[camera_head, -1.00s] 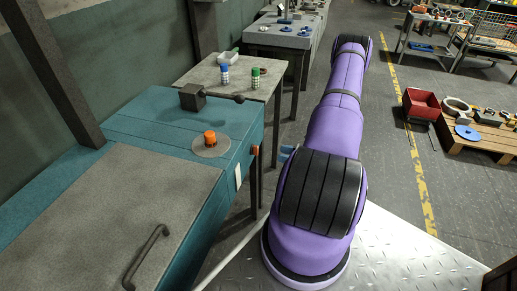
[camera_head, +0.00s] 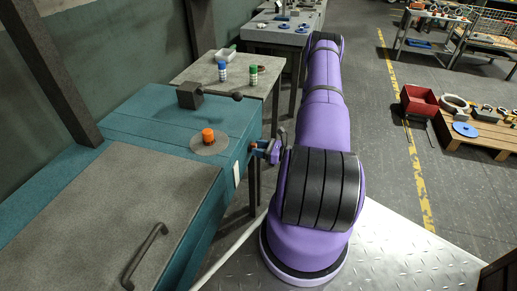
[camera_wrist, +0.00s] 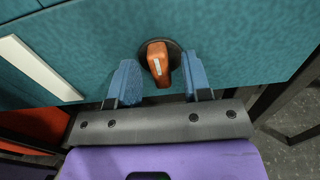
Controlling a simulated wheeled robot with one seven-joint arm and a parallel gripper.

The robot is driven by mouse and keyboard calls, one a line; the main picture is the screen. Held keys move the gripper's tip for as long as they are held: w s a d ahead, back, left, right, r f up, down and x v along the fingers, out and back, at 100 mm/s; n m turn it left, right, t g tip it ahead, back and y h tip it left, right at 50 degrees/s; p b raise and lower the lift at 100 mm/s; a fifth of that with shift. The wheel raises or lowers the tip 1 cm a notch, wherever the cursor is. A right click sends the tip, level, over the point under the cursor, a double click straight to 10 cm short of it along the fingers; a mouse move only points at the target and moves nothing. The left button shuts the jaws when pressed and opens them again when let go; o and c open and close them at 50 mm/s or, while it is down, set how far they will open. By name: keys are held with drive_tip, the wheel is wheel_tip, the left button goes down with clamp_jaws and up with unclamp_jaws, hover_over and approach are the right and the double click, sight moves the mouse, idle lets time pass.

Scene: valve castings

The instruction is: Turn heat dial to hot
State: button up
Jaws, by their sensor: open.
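The heat dial (camera_wrist: 158,58) is an orange knob with a short white mark on a dark round base, on the front face of the teal cabinet (camera_wrist: 240,40). My gripper (camera_wrist: 160,72) is open, with one blue finger on each side of the dial. A gap shows between the dial and each finger, so it is not gripped. In the head view, my gripper (camera_head: 270,149) is at the cabinet's right side, and the dial is largely hidden by it. No hot or cold lettering can be read.
An orange knob (camera_head: 208,135) on a grey disc and a dark block with a lever (camera_head: 190,96) stand on the cabinet top. A pale plate (camera_wrist: 38,67) is left of the dial. A side table (camera_head: 240,78) holds green-capped and blue-capped bottles beyond.

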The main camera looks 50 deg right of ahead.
drive_tip(key=shift+w, duration=0.1)
clamp_jaws()
drive_tip(key=shift+m, duration=0.3)
drive_tip(key=m, duration=2.3)
drive_tip(key=shift+d+f, duration=0.2)
drive_tip(key=shift+f, duration=0.2)
idle(0.4)
